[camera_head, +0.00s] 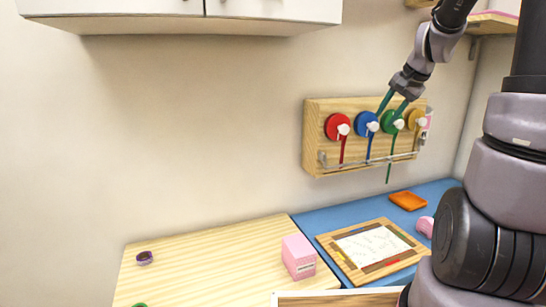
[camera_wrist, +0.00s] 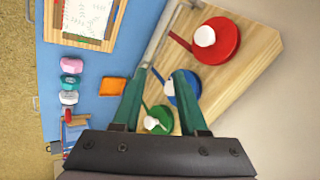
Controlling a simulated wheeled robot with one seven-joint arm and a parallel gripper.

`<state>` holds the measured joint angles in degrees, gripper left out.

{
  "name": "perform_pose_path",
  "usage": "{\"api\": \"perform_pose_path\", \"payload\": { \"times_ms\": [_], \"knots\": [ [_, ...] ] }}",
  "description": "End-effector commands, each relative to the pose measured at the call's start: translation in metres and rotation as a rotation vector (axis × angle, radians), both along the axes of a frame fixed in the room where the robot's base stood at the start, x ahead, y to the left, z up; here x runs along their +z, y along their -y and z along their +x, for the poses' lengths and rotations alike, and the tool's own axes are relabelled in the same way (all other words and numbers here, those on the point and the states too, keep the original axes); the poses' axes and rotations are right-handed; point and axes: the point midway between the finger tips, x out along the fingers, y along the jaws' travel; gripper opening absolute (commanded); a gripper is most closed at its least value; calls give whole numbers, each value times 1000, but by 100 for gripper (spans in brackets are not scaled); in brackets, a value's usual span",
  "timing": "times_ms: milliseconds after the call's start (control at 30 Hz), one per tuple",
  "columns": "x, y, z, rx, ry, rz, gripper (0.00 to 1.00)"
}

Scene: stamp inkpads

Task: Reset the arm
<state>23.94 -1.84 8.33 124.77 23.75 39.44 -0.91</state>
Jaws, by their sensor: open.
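My gripper (camera_head: 388,114) is open and empty, its green fingers apart in front of the wooden wall board (camera_head: 313,143), near the blue and green discs. In the wrist view the fingers (camera_wrist: 164,72) reach over the board, with the blue disc (camera_wrist: 186,93) partly hidden by the right finger. The board carries a red disc (camera_head: 334,124), a blue disc (camera_head: 362,119), a green disc (camera_head: 387,118) and a yellow disc (camera_head: 412,114), each with a white knob. I cannot tell whether the fingers touch anything.
A metal rail (camera_head: 345,163) crosses the board's lower front. Below, a blue mat (camera_head: 311,224) bears a framed paper (camera_head: 370,247) and an orange block (camera_head: 408,201). A pink box (camera_head: 298,257) stands on the light wooden table (camera_head: 222,258). Cabinets (camera_head: 282,10) hang upper left.

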Motion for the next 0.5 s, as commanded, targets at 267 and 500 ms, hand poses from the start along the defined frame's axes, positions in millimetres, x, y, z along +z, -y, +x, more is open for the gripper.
{"api": "perform_pose_path", "payload": {
  "times_ms": [267,500],
  "knots": [
    [58,-72,-114,228,76,-160,42],
    [69,-94,-197,362,138,-250,42]
  ]
}}
